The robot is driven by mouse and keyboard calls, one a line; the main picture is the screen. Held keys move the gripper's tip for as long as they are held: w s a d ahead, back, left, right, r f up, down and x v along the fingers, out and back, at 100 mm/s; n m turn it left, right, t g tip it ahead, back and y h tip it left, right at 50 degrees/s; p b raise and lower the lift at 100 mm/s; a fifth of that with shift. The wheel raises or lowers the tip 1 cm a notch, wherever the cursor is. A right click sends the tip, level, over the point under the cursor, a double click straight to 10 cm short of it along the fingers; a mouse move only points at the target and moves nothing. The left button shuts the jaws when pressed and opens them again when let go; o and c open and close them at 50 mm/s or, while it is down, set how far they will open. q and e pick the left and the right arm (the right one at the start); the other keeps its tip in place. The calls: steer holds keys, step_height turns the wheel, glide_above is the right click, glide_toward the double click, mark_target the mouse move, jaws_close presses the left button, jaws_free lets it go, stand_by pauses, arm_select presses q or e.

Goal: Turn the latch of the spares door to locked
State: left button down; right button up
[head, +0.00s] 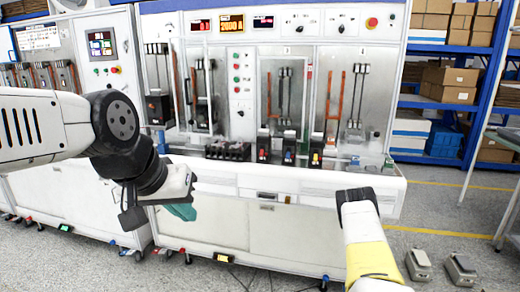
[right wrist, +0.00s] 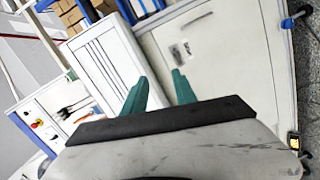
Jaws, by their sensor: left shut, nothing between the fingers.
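The test bench has white lower cabinet doors (head: 208,222) along its front. Small dark latch-like fittings (head: 268,200) show near the top middle of these doors, too small to read a position. In the right wrist view, a pale door panel (right wrist: 225,75) carries a small grey fitting (right wrist: 175,52). I cannot read which door is the spares door. My left gripper (head: 183,210) is shut and empty in front of the bench's left part. My right gripper (right wrist: 160,88) has its two green fingers apart, with nothing between them, pointing toward the cabinet front; its fingers are hidden in the head view.
A row of black and coloured breakers (head: 228,150) stands on the bench ledge. Blue shelves with cardboard boxes (head: 448,85) stand at the right rear. Two grey foot pedals (head: 460,268) lie on the floor at right. Bare floor lies between bench and yellow line.

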steer(key=w+r+m+g, duration=0.2)
steer(key=w+r+m, duration=0.25)
steer(key=r, duration=0.65)
steer(key=s+a+r+m+g+y, duration=0.1)
steer(key=s+a+r+m+y, duration=0.15)
steer(key=a+r, duration=0.7)
steer(key=s+a+r+m+g+y, duration=0.2)
steer(key=s+a+r, duration=0.25)
steer(key=r, duration=1.05)
steer(key=s+a+r+g+y, duration=0.1)
steer(key=s+a+r, duration=0.25)
steer(key=s, duration=0.35)
steer(key=s+a+r+m+g+y, duration=0.1)
steer(key=s+a+r, duration=0.2)
steer(key=s+a, duration=0.35)
steer(key=s+a+r+g+y, duration=0.1)
steer(key=s+a+r+y, duration=0.2)
steer(key=s, duration=0.6)
steer(key=s+a+g+h, duration=0.1)
steer(key=s+a, duration=0.1)
steer(key=s, duration=0.9)
steer(key=shift+r+m, duration=0.2)
steer(key=shift+m, duration=0.1)
